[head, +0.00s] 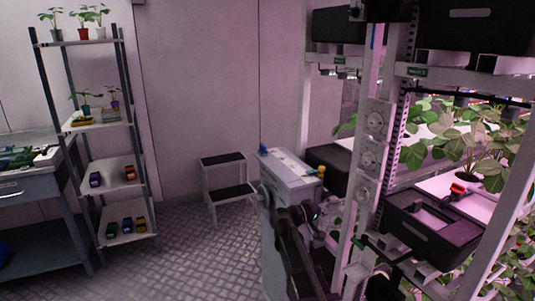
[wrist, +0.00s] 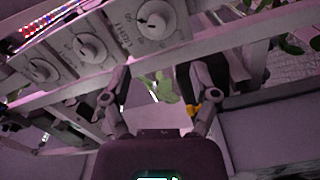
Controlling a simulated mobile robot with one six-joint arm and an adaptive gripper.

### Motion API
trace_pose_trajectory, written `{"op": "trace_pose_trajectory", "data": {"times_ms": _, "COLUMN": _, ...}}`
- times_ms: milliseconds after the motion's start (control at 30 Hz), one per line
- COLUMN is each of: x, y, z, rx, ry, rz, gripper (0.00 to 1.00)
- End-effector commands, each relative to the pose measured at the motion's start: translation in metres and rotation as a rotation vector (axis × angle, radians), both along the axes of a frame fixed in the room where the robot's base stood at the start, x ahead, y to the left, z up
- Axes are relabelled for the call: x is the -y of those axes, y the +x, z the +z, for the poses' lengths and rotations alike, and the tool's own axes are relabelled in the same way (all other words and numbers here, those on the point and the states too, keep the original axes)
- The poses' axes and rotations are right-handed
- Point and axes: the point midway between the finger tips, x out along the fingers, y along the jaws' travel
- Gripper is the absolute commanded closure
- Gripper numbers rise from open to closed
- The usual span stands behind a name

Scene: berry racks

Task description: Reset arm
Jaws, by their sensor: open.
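My gripper (wrist: 158,82) is open in the wrist view, its two fingers spread apart with nothing held between them. Beyond the fingers are a pale rack beam and a panel with round dials (wrist: 92,48). Some green leaves (wrist: 165,88) show in the gap between the fingers, farther off. In the head view my arm's dark links reach down through the lower middle, close to the rack post and its dial panel (head: 372,140). The gripper's end is hard to make out there among the rack parts.
The plant rack (head: 347,210) fills the right side, with a black crate (head: 432,232) on it. A white cabinet (head: 288,178) and step stool (head: 226,187) stand behind my arm. A shelf unit (head: 96,122) stands left. The floor (head: 190,255) between is clear.

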Motion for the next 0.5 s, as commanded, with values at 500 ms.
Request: {"op": "trace_pose_trajectory", "data": {"times_ms": 500, "x": 0.006, "y": -0.075, "z": -0.088, "rx": -0.152, "ry": 0.469, "rz": -0.074, "gripper": 0.23}}
